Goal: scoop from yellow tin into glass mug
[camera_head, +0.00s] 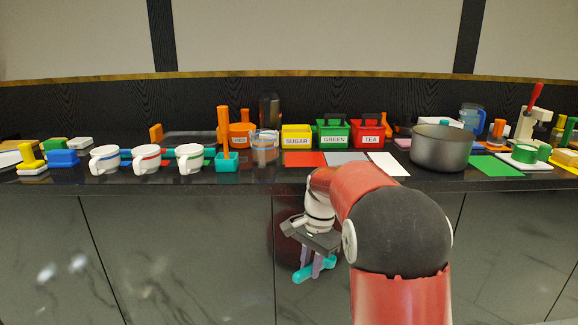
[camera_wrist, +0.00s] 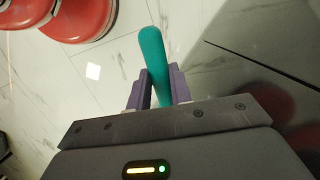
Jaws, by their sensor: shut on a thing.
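My gripper (camera_head: 316,264) is in front of the counter, below its top. It is shut on a teal handle (camera_head: 313,271), likely the scoop's. In the wrist view the teal handle (camera_wrist: 154,55) sits between the purple fingers (camera_wrist: 159,86), its rounded end pointing away; the scoop's bowl is not clear. The yellow tin (camera_head: 296,132), labelled SUGAR, stands on the counter behind my arm. A clear glass vessel (camera_head: 264,148) stands left of it. A blue-handled glass mug (camera_head: 471,118) stands at the back right. I cannot tell which glass is meant.
Green (camera_head: 333,131) and red (camera_head: 371,132) tins stand right of the yellow one. White mugs (camera_head: 104,159) line the left. A dark pot (camera_head: 442,147) stands right. Flat red (camera_head: 304,159), grey and white pieces lie near the counter's front edge.

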